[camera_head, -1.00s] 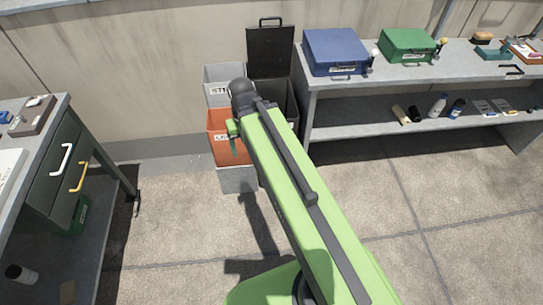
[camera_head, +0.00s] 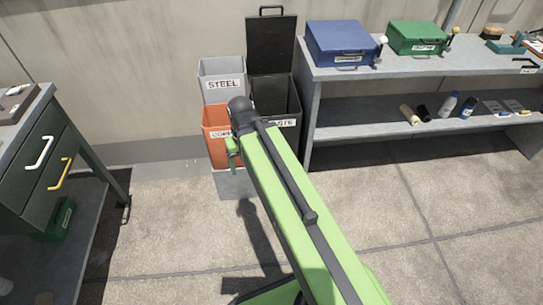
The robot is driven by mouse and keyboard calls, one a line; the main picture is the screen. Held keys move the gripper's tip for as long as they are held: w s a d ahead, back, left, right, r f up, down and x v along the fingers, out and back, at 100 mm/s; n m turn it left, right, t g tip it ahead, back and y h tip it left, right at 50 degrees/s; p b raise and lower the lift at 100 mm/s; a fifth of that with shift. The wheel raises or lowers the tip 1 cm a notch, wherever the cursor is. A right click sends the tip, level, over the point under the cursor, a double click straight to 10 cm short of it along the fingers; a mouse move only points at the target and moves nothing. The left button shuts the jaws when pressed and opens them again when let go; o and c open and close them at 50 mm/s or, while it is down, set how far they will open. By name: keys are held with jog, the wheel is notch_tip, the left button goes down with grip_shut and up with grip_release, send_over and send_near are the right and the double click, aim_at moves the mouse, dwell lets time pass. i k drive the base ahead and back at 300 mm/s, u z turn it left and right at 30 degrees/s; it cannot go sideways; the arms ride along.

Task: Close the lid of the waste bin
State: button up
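The dark waste bin (camera_head: 290,103) stands against the wall, left of the long bench, with a partly hidden white label on its front. Its black lid (camera_head: 271,48) stands upright behind the opening, with a handle on its top edge, so the bin is open. My green arm reaches up from the bottom and covers the bin's lower left part. My gripper (camera_head: 233,152) is at the arm's far end, in front of the orange bin in the picture, left of and lower than the lid. Its fingers are too small to read.
A grey steel bin (camera_head: 223,78) and an orange bin (camera_head: 214,132) stand left of the waste bin. A long bench (camera_head: 400,65) at right carries a blue box (camera_head: 343,47) and a green box (camera_head: 417,37). A drawer cabinet (camera_head: 42,160) is at left. Floor between is clear.

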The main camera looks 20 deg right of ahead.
aim_at(270, 40)
jog(key=z, duration=0.55)
jog(key=k, duration=0.1)
jog(key=u, duration=2.8)
jog(key=k, duration=0.8)
jog(key=z, duration=1.1)
jog(key=i, duration=1)
jog(key=u, duration=0.15)
